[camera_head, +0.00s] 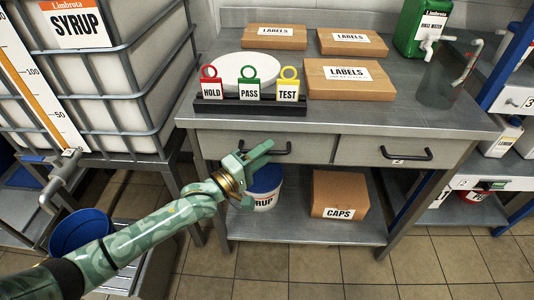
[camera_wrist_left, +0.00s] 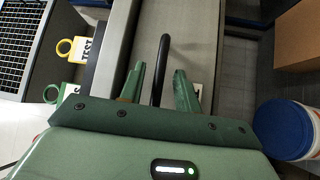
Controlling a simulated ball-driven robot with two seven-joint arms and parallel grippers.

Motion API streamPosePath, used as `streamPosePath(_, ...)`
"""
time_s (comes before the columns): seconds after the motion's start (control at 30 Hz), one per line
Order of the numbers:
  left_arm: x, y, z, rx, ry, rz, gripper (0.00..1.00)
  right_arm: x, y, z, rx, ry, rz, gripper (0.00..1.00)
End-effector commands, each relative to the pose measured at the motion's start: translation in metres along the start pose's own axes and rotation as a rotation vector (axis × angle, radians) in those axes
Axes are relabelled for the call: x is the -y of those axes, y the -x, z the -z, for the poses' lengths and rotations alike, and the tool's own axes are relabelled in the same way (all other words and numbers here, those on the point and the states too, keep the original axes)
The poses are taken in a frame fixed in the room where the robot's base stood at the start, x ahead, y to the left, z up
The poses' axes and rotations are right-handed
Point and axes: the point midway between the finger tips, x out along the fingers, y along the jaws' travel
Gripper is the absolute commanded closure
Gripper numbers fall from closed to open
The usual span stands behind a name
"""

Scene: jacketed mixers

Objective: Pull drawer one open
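The left drawer (camera_head: 312,149) of the steel bench looks shut, and its dark bar handle (camera_head: 285,152) is partly hidden by my left gripper (camera_head: 262,153). In the left wrist view the black handle (camera_wrist_left: 164,48) stands between the two green fingers of my left gripper (camera_wrist_left: 159,82), with a gap on each side. The gripper is open around the handle. A small label on this drawer is mostly hidden behind a finger. The right drawer (camera_head: 362,151) is shut, with its own handle (camera_head: 406,154) and a small number tag. My right gripper is in neither view.
On the bench top (camera_head: 410,118) stand a tag rack (camera_head: 250,107), a white round plate, LABELS boxes (camera_head: 350,80) and a green water container (camera_head: 410,30). Below are a syrup bucket (camera_head: 268,185) and a CAPS box (camera_head: 340,195). A caged syrup tank (camera_head: 110,80) stands left. Floor in front is clear.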

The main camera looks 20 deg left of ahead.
Motion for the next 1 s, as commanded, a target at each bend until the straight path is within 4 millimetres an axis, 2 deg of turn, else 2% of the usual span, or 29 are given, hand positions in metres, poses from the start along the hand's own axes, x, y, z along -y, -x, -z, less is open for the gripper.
streamPosePath(0.1,0.000,-0.006,0.000,0.000,-0.001,-0.001,0.68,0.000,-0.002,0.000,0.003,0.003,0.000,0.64)
streamPosePath(0.37,-0.001,-0.007,0.000,0.000,-0.001,0.000,0.68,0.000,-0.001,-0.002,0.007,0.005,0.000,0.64)
streamPosePath(0.47,-0.001,-0.007,0.000,0.000,-0.001,-0.001,0.95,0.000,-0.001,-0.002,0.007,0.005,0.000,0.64)
streamPosePath(0.5,-0.001,-0.007,0.000,0.000,-0.001,0.000,1.00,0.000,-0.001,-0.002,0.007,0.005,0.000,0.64)
streamPosePath(0.77,-0.002,-0.005,-0.002,0.000,0.000,-0.001,1.00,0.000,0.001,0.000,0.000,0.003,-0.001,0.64)
streamPosePath(0.9,-0.007,0.003,-0.010,0.001,0.000,0.000,1.00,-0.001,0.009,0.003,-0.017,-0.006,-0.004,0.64)
streamPosePath(1.0,-0.012,0.014,-0.021,0.000,0.001,0.000,1.00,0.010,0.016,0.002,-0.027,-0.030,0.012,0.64)
